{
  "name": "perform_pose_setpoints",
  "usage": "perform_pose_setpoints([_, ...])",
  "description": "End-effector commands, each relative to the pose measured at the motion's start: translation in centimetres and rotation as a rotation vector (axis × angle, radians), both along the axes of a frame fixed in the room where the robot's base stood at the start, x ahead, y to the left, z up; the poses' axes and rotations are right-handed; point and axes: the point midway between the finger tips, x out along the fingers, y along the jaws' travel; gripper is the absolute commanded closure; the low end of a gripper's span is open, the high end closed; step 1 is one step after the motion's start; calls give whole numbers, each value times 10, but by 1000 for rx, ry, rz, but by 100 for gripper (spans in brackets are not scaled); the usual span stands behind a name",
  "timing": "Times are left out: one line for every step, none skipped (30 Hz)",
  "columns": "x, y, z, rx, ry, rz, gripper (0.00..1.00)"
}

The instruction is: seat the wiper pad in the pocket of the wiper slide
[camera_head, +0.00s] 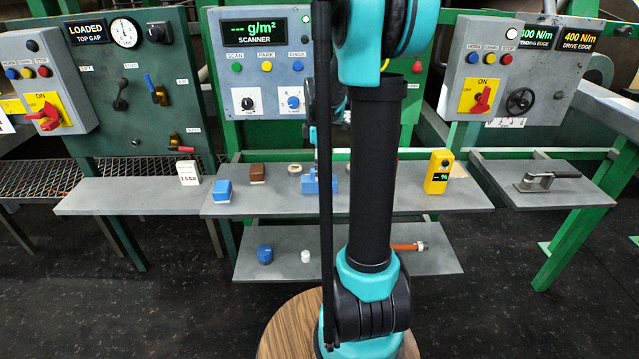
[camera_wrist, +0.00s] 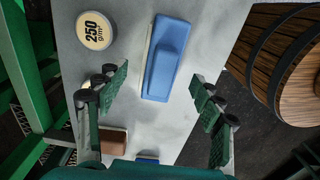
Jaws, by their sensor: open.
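In the wrist view my gripper (camera_wrist: 160,80) is open and empty, its two green ribbed fingers spread wide. A blue stepped block (camera_wrist: 165,58) with a pale strip along one side lies on the grey shelf just beyond the fingertips, roughly in line with the gap between them. It also shows in the head view (camera_head: 318,182), partly behind my arm. This block may be the wiper pad, but no label confirms it. I cannot make out the wiper slide's pocket.
A round "250 g/m²" puck (camera_wrist: 96,30) and a brown block (camera_wrist: 114,139) lie on the shelf. Another blue block (camera_head: 222,191) stands left, a yellow gauge (camera_head: 438,172) right. A lower shelf (camera_head: 345,267) holds small parts. A wooden barrel (camera_wrist: 290,60) stands beside the shelf.

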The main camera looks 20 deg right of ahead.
Motion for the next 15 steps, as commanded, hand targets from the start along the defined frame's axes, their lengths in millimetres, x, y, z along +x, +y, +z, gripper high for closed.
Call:
perform_pose_setpoints([0, 0, -2, 0, 0, 0, 33])
perform_pose_setpoints([0, 0, -4, 0, 0, 0, 33])
perform_pose_setpoints([0, -1, -7, 0, 0, 0, 33])
perform_pose_setpoints([0, -1, -10, 0, 0, 0, 33])
perform_pose_setpoints([0, -1, -14, 0, 0, -1, 33])
perform_pose_setpoints([0, -2, -20, 0, 0, -1, 33])
perform_pose_setpoints([0, -2, -25, 0, 0, -1, 33])
perform_pose_setpoints([0, -2, -29, 0, 0, -1, 33])
perform_pose_setpoints([0, -3, -35, 0, 0, -1, 33])
perform_pose_setpoints([0, -3, -39, 0, 0, 0, 33])
perform_pose_setpoints([0, -2, -43, 0, 0, 0, 33])
perform_pose_setpoints([0, -2, -47, 0, 0, 0, 33])
perform_pose_setpoints([-1, -2, -49, 0, 0, 0, 33])
perform_pose_setpoints([0, -2, -51, 0, 0, 0, 33])
perform_pose_setpoints([0, -2, -52, 0, 0, 0, 33])
